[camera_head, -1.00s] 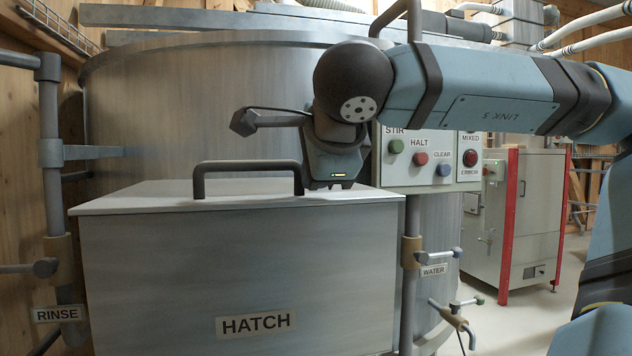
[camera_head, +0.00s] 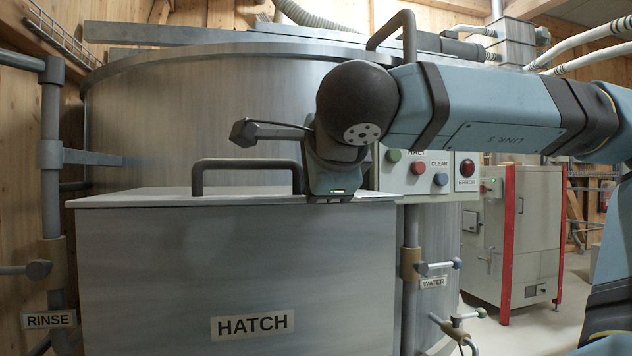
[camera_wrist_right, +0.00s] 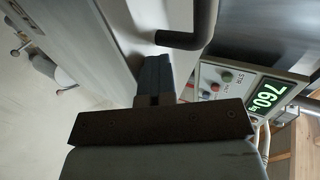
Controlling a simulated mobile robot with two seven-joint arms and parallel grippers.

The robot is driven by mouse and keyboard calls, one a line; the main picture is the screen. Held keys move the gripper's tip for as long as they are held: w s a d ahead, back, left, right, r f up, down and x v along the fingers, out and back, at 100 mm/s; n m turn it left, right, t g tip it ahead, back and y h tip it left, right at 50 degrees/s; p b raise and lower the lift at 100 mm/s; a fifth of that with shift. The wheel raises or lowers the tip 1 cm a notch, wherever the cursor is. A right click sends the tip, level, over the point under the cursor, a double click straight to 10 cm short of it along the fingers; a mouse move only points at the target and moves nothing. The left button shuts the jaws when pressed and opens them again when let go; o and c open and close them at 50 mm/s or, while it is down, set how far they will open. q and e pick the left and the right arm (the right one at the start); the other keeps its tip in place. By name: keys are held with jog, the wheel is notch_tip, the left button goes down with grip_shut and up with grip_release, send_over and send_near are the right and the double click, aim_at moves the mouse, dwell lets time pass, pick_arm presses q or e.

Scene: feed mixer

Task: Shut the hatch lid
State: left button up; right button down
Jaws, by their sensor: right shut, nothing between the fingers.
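The hatch is a grey metal box with a HATCH label (camera_head: 252,325) on its front. Its lid (camera_head: 130,195) lies about level across the top, with a dark bar handle (camera_head: 245,163) on it. I cannot tell whether a thin gap remains under the lid. My right gripper (camera_head: 330,198) is shut and empty, pointing down at the right part of the lid beside the handle's right leg. In the right wrist view its fingers (camera_wrist_right: 154,78) are together close to the lid, near the handle (camera_wrist_right: 190,30); contact is unclear. My left gripper is out of view.
A button panel (camera_head: 425,180) is just right of the gripper on the large metal tank (camera_head: 200,100). A WATER pipe (camera_head: 410,250) stands right of the hatch and a RINSE pipe (camera_head: 52,200) left. A red-framed cabinet (camera_head: 525,235) stands at the back right.

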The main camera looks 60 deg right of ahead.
jog(key=shift+s+a+f, duration=0.2)
jog(key=shift+a+f, duration=0.05)
jog(key=shift+f, duration=0.1)
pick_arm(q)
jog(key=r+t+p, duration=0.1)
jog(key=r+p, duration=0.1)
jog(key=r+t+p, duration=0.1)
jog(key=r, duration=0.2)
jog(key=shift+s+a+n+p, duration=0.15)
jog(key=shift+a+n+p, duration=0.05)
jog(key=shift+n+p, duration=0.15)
pick_arm(e)
jog(key=v, duration=1.3)
jog(key=shift+r, duration=0.5)
jog(key=shift+s, duration=0.1)
